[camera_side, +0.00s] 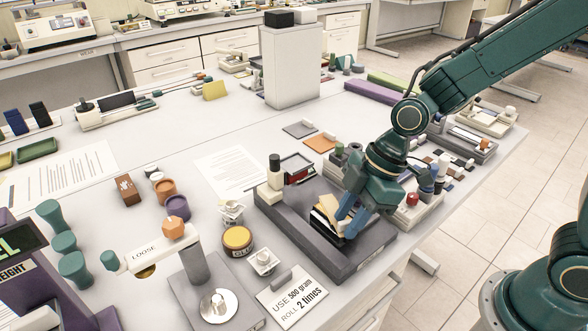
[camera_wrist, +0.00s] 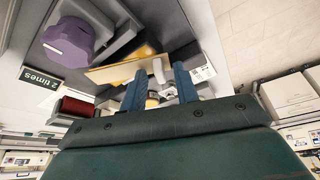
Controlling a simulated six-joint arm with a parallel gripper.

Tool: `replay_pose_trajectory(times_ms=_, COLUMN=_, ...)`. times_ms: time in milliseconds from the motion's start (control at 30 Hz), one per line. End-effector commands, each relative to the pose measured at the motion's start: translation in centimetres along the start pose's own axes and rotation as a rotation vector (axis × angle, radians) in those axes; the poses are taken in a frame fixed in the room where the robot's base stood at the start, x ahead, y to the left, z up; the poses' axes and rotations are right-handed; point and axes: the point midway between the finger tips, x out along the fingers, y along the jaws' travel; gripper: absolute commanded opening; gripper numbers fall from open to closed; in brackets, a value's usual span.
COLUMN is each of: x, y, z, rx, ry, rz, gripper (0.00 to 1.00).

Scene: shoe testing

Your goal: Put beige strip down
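The beige strip (camera_side: 328,208) is at the dark grey fixture on the table, partly hidden behind my fingers in the side view. In the wrist view the beige strip (camera_wrist: 112,72) lies slantwise just beyond my fingertips. A small white knob (camera_wrist: 158,70) shows near it, between the fingers. My gripper (camera_side: 352,218) reaches down over the fixture with its blue fingers apart. In the wrist view my gripper (camera_wrist: 158,78) has a clear gap between the fingers. Whether a finger touches the strip is hidden.
Small parts crowd the right side.

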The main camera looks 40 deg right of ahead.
Motion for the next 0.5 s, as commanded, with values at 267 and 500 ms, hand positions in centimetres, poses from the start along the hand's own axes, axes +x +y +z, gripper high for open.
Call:
replay_pose_trajectory(times_ms=267, x=-0.1, y=0.0, z=-0.1, rx=0.000, ry=0.000, rz=0.000, gripper=0.30)
replay_pose_trajectory(times_ms=500, x=-1.2, y=0.1, z=-0.2, rx=0.000, ry=0.002, rz=0.003, gripper=0.30)
